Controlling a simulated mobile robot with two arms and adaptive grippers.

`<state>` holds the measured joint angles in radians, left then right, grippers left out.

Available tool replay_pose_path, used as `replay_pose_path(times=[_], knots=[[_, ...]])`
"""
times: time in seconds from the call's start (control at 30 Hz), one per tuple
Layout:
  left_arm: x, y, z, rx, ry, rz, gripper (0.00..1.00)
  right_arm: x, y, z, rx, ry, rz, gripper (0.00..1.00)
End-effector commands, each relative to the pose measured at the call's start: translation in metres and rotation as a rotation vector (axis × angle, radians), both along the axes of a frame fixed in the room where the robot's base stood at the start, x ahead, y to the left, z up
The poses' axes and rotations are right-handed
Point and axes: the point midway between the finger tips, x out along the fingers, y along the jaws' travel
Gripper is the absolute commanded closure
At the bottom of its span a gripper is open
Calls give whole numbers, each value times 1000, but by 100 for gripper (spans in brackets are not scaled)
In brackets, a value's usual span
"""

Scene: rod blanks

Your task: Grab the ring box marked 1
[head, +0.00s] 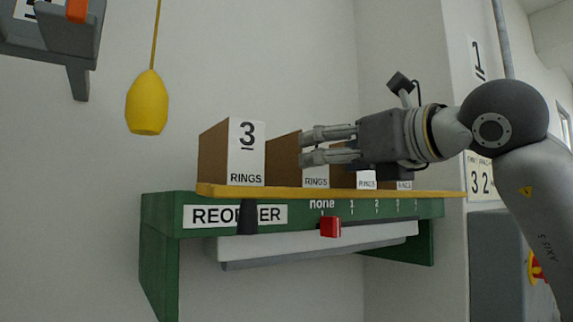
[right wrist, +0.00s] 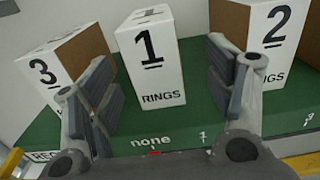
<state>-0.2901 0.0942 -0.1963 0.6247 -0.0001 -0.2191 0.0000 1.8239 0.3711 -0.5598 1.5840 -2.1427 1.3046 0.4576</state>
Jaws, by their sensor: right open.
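The ring box marked 1 (right wrist: 152,62) stands upright on the shelf in the right wrist view, its white front facing me. In the head view it is the second box from the left (head: 283,162), with its number hidden behind my gripper. My right gripper (head: 327,146) is open and level with the upper part of the box fronts. In the right wrist view its fingers (right wrist: 160,92) spread to either side of box 1, with nothing held. I cannot tell whether they touch the box. My left gripper is out of view.
The box marked 3 (head: 247,152) stands left of box 1, and the box marked 2 (right wrist: 273,42) stands right. Another box (head: 404,185) is farther right. The shelf has a yellow edge (head: 225,191) and a red slider (head: 330,226). A yellow pendant (head: 147,104) hangs at left.

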Motion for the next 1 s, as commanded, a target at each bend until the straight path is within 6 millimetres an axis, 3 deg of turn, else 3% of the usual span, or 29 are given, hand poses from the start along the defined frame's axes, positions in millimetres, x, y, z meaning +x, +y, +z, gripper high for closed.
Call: replay_pose_path(times=[0.27, 0.7, 0.97, 1.0], knots=[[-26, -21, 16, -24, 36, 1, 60, 30, 23, 1, -1, 3, 2, 25], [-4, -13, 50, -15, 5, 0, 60, 64, 55, 1, -1, 4, 2, 25], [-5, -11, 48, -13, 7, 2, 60, 67, 57, -2, 0, 1, 2, 25], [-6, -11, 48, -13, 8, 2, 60, 67, 57, -2, 0, 1, 2, 30]])
